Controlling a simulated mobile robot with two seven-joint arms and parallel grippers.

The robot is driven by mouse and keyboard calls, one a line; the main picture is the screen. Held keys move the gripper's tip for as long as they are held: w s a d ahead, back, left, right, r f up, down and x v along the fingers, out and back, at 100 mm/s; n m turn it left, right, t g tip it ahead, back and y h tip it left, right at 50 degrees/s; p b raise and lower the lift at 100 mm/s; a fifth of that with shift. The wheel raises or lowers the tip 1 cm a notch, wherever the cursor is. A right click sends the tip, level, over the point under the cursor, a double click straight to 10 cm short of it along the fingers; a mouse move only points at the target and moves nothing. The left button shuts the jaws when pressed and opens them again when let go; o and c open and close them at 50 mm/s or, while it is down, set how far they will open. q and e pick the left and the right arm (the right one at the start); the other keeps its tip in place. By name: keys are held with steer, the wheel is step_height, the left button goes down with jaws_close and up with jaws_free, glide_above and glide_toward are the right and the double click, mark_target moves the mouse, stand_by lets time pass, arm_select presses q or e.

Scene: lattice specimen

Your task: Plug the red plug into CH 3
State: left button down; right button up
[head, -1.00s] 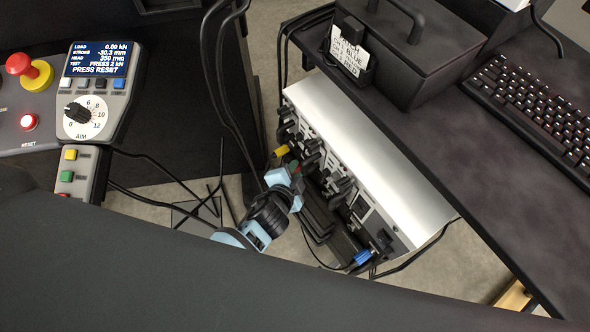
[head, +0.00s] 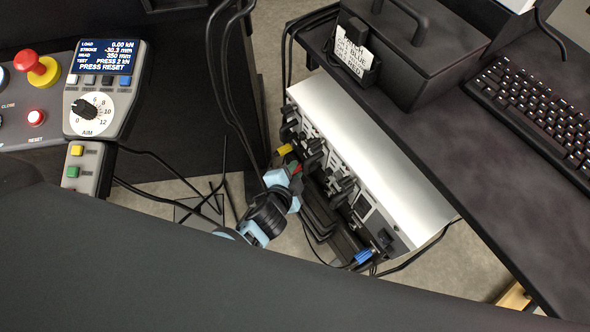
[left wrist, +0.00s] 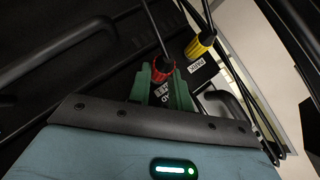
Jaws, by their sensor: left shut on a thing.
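The red plug (left wrist: 162,70) sits between the green fingers of my left gripper (left wrist: 164,88) in the left wrist view, with its black cable running up. In the head view my left gripper (head: 296,174) is shut on it beside the dark connector side of the silver-topped unit (head: 370,150). Only a sliver of red shows there. A yellow plug (head: 285,150) is just beyond the gripper; it also shows in the left wrist view (left wrist: 200,45). I cannot read a CH 3 label, and I cannot tell whether the red plug touches a socket. My right gripper is not in view.
Black cables and connectors crowd the unit's side. A blue plug (head: 364,256) is at its near end. A partly readable note card (head: 352,52) stands by a black case (head: 415,50) on the desk. A control panel (head: 103,85) is at left.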

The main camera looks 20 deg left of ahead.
arm_select(q)
steer(key=shift+s+a, duration=0.1)
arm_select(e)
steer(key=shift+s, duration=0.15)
arm_select(q)
steer(key=s+a+p, duration=0.1)
steer(key=s+a, duration=0.1)
steer(key=s, duration=0.1)
steer(key=shift+a+p, duration=0.35)
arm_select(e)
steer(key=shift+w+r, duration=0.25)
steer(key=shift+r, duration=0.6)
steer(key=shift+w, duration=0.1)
arm_select(q)
steer(key=shift+s, duration=0.15)
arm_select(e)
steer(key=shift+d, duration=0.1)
